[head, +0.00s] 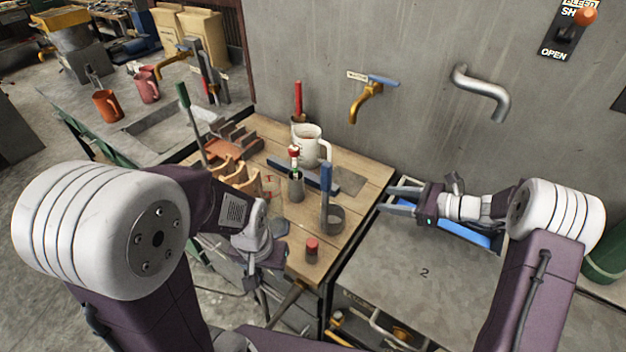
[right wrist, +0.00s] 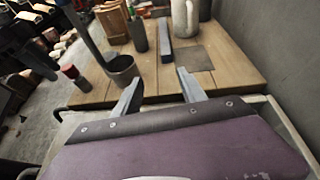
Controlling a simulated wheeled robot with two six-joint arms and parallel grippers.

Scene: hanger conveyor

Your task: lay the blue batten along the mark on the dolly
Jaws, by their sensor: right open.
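A dark blue batten (head: 300,174) lies on a wooden-topped surface (head: 375,170), behind a cup with a blue-handled tool. In the right wrist view a dark blue-grey bar, apparently the same batten (right wrist: 165,42), lies beyond the fingers. A dark grey rectangle (head: 348,180) is on the wood beside it; I cannot tell if it is the mark. My right gripper (head: 388,198) is open and empty at the wood's right edge, apart from the batten; it also shows in the right wrist view (right wrist: 158,92). My left gripper (head: 258,285) is low at the wood's front left; its fingers are unclear.
A white mug (head: 312,146), a dark cup (head: 332,218) with the blue-handled tool (head: 326,184), a dark bottle (head: 296,186) and a red-capped item (head: 312,247) crowd the wood. A bright blue object (head: 475,236) is partly hidden under my right arm. The grey metal top (head: 400,265) is mostly clear.

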